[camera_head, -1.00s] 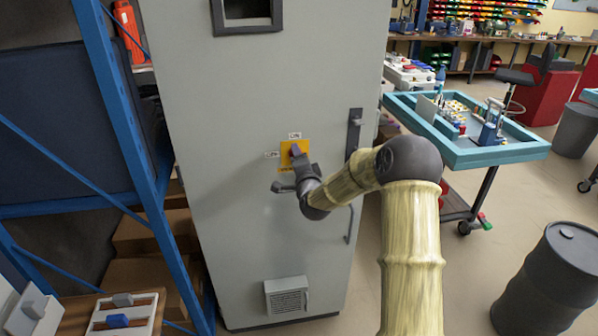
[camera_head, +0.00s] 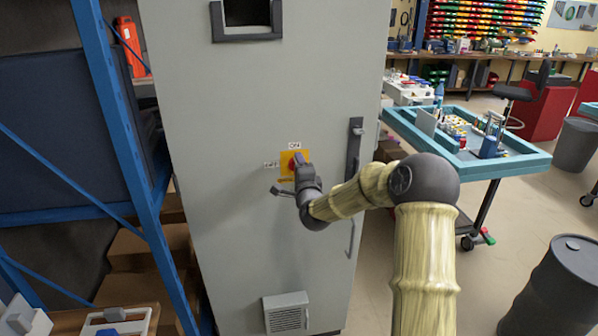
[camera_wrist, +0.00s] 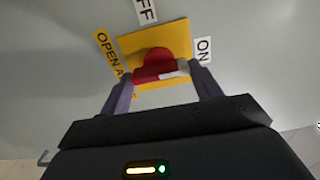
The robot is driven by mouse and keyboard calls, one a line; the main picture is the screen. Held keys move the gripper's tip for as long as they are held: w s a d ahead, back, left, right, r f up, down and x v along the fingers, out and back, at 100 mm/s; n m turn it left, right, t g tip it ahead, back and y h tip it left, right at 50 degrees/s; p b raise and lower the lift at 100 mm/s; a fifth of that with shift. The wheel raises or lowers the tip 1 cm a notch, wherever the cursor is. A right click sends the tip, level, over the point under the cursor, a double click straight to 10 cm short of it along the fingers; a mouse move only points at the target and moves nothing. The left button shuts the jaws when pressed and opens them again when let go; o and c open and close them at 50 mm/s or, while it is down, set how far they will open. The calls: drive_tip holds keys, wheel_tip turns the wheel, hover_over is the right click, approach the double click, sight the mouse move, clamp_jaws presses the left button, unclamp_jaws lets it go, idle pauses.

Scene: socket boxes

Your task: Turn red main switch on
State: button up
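The red main switch (camera_wrist: 155,66) is a rotary knob with a grip bar on a yellow plate (camera_wrist: 122,45) on the grey cabinet door. In the wrist view its bar lies between my two fingers, with a white mark at the end towards the ON label (camera_wrist: 203,50). The OFF label (camera_wrist: 146,11) is at the top there. My gripper (camera_wrist: 162,75) has a finger against each end of the bar and looks shut on it. In the head view my gripper (camera_head: 299,160) covers part of the red switch (camera_head: 291,166); ON is above and OFF to the left.
The grey cabinet (camera_head: 225,120) has a door handle (camera_head: 354,145) right of the switch and a vent (camera_head: 287,313) low down. A blue rack (camera_head: 118,110) stands close on the left. A teal cart (camera_head: 480,165) and dark barrel (camera_head: 555,285) are to the right.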

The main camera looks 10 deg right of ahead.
drive_tip(key=o, duration=0.3)
drive_tip(key=s+b, duration=0.3)
drive_tip(key=s, duration=1.4)
drive_tip(key=shift+s, duration=0.25)
